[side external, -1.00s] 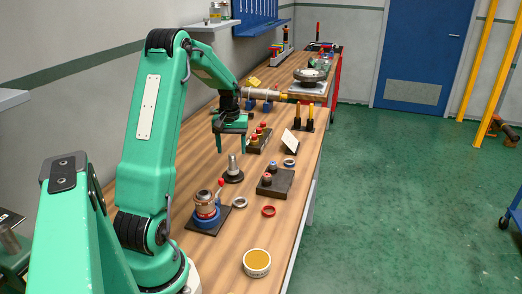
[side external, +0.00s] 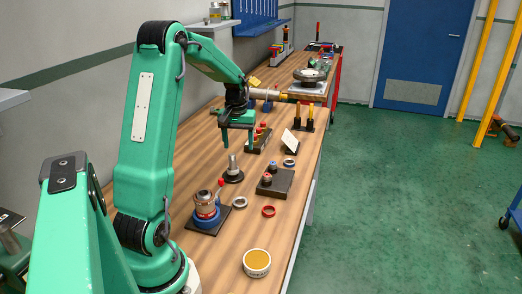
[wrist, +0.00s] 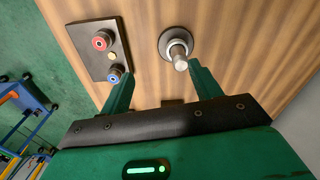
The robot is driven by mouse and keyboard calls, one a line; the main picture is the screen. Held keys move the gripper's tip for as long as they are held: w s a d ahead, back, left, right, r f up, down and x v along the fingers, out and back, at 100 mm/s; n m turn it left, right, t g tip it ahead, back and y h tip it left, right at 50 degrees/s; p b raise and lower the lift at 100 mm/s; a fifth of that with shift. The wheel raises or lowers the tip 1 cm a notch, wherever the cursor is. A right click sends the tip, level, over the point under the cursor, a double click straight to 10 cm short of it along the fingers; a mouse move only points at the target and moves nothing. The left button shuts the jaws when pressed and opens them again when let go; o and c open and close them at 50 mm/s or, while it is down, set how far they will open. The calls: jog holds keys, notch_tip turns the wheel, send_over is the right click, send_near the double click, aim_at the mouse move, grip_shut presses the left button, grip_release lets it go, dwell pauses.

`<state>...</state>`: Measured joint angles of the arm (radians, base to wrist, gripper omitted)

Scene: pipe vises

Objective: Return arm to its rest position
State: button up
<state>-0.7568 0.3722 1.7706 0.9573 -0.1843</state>
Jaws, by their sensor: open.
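My green gripper (side external: 237,146) is open and empty above the bench, with its two fingers pointing down and spread apart. Below it stands a grey metal post on a round dark base (side external: 233,177). In the wrist view the fingers (wrist: 161,68) have nothing between them, and the post (wrist: 179,55) shows just beyond the right fingertip. I cannot tell the exact height gap between fingers and post. My upper arm is raised, and the forearm slopes down to the gripper.
A black block with red and blue knobs (side external: 275,183) sits right of the post; it also shows in the wrist view (wrist: 98,62). A blue-based vise (side external: 207,216), rings (side external: 268,211) and a yellow-topped tin (side external: 257,262) are nearer. Several items crowd the back.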

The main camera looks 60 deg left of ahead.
jog(key=s+d+r+m+t, duration=0.2)
jog(key=d+r+m, duration=0.3)
jog(key=d, duration=0.7)
jog(key=s+d+r+m+t, duration=0.2)
jog(key=d+r, duration=0.5)
jog(key=d, duration=0.5)
jog(key=s+d+m+t, duration=0.1)
jog(key=s+d+m, duration=0.2)
jog(key=s+d, duration=0.4)
jog(key=shift+d+f+m, duration=0.3)
jog(key=shift+f+m, duration=0.05)
jog(key=shift+m, duration=0.05)
